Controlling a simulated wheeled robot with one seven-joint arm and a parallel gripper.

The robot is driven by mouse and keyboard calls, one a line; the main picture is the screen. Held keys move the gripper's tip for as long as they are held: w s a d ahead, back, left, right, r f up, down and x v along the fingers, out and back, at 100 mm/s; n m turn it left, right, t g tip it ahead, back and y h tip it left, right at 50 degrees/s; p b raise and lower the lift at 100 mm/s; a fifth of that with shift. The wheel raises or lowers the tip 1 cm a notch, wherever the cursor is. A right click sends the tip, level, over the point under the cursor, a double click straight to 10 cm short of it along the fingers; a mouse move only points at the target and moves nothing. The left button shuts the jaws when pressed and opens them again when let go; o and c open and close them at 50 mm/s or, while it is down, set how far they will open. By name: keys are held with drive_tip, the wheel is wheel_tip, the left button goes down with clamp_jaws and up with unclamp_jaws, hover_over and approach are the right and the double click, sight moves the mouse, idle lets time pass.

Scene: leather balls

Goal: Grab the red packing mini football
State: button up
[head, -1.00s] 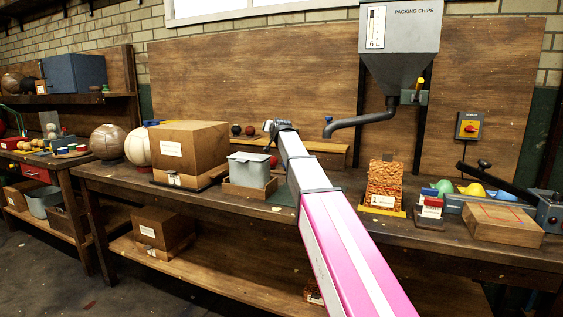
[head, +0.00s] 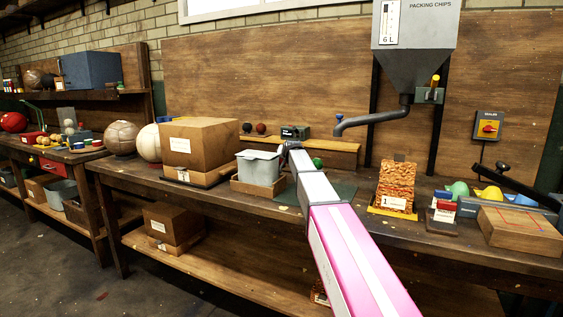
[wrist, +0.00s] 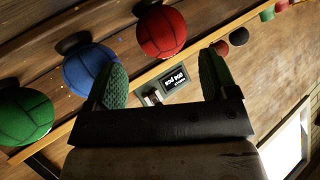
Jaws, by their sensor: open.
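In the wrist view, a red panelled ball (wrist: 162,32) sits at the top middle, beside a blue ball (wrist: 91,70) and a green ball (wrist: 24,116) in a slanting row. My gripper (wrist: 163,80) is open, its two green-padded fingers apart with nothing held between them. The red ball lies beyond the fingertips and apart from them. In the head view, my gripper (head: 287,147) is small above the bench, and a green ball (head: 318,162) shows just behind my arm. The large red ball is not visible there near my gripper, likely hidden by my arm.
A grey tub (head: 259,168) and a cardboard box (head: 200,145) stand left, packing chips (head: 396,180) right. A hopper spout (head: 372,121) hangs above.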

drive_tip(key=x, duration=0.5)
drive_tip(key=shift+w+r, duration=0.2)
drive_tip(key=shift+w, duration=0.15)
drive_tip(key=shift+w+f, duration=0.2)
drive_tip(key=shift+w, duration=0.1)
drive_tip(key=c, duration=0.7)
drive_tip(key=shift+r, duration=0.15)
